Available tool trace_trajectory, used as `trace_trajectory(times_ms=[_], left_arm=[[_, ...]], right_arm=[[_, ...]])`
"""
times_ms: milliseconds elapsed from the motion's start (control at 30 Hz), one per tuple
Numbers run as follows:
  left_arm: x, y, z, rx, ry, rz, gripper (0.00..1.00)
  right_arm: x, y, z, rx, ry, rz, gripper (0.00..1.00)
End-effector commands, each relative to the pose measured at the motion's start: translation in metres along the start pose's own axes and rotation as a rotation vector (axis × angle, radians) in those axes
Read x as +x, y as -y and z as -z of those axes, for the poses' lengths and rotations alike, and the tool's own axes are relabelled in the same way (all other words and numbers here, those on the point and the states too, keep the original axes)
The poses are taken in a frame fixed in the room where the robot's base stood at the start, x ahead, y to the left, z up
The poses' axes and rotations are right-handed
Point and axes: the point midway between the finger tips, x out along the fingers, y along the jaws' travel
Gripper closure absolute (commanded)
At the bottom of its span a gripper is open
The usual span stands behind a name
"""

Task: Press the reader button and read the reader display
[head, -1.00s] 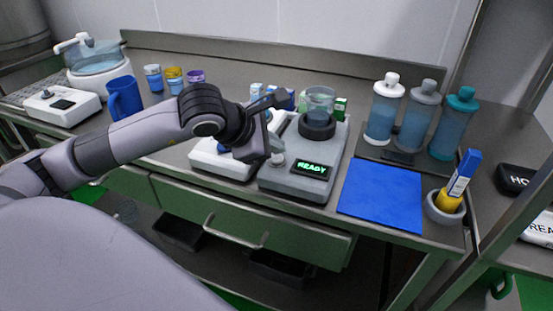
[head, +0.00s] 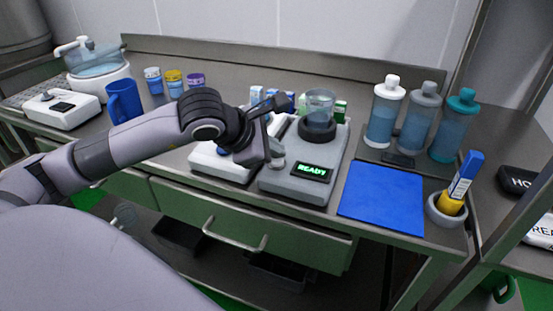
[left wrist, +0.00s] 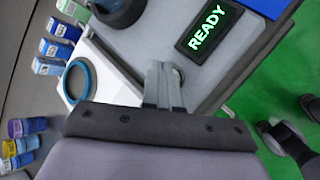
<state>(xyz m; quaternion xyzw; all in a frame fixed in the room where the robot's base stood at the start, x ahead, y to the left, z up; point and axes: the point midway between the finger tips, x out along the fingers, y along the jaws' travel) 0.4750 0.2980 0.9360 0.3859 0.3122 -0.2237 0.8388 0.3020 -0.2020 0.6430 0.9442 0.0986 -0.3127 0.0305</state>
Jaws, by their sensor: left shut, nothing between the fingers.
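The reader is a grey box (head: 330,160) on the counter with a dark round well holding a clear cup (head: 319,104). Its display (head: 312,172) glows green and reads READY; it also reads READY in the left wrist view (left wrist: 208,30). The round grey reader button (left wrist: 179,74) shows partly behind my fingertips in the left wrist view. My left gripper (head: 275,160) is shut and empty, with its fingertips at the button on the reader's left side. It also shows in the left wrist view (left wrist: 160,72). I cannot tell whether the tips touch the button.
A white device (head: 222,165) stands left of the reader, partly behind my gripper. A blue mat (head: 382,197) lies to the right, with several bottles (head: 413,117) behind it. Small cartons stand behind the reader. A yellow-and-blue item stands in a round holder (head: 446,209) at far right.

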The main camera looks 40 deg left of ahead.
Motion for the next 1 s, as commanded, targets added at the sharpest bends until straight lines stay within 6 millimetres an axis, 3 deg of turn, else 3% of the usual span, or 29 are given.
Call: trace_trajectory(times_ms=[700, 1000], left_arm=[[0.0030, 0.0025, 0.0024, 0.000, -0.002, 0.002, 1.00], [-0.0055, -0.0040, -0.0042, 0.000, 0.000, 0.001, 1.00]], right_arm=[[0.0030, 0.0000, -0.0036, 0.000, -0.002, 0.000, 0.57], [-0.0004, 0.0001, 0.0012, 0.000, -0.002, 0.000, 0.57]])
